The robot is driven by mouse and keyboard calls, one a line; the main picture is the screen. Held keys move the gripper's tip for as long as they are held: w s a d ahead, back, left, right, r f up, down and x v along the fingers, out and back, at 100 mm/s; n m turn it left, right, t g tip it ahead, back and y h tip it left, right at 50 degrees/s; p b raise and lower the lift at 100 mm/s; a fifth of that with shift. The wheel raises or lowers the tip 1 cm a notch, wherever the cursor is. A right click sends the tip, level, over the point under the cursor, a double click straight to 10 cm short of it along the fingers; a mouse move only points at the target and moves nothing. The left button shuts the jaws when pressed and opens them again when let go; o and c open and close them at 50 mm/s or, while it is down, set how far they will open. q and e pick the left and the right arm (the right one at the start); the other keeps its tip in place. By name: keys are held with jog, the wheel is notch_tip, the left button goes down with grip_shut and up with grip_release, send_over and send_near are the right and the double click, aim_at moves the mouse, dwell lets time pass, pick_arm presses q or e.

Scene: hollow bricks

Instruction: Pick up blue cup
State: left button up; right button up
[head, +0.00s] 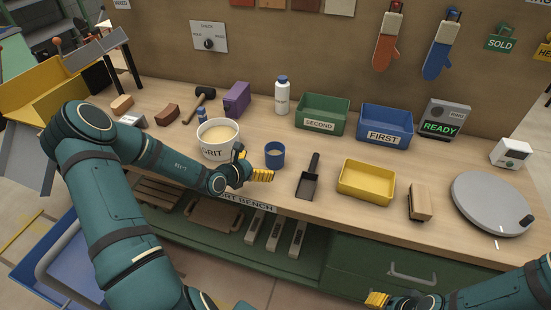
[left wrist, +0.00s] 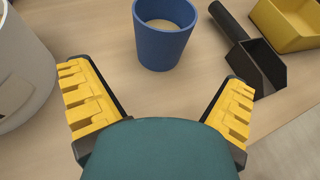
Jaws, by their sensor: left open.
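The blue cup (head: 274,155) stands upright on the bench and holds something pale. It also shows in the left wrist view (left wrist: 162,45), ahead of my left gripper and between the lines of its two fingers. My left gripper (head: 256,168) has yellow fingers spread wide and empty, just left of the cup in the head view. A gap shows between the fingertips and the cup in the left wrist view. My right gripper (head: 377,300) is at the lower right of the head view, off the bench front; its jaw opening cannot be made out.
The white GRIT bucket (head: 217,152) stands close to the left of the cup. A dark scoop (head: 308,182) lies to the right, then a yellow tray (head: 366,182). Green SECOND and blue FIRST bins (head: 385,138) stand behind.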

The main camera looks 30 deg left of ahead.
aim_at(269, 159)
pick_arm(q)
jog(key=b+x, duration=0.1)
jog(key=x, duration=0.7)
jog(key=shift+w+r, duration=0.1)
jog(key=shift+w, duration=0.1)
jog(key=c, duration=1.3)
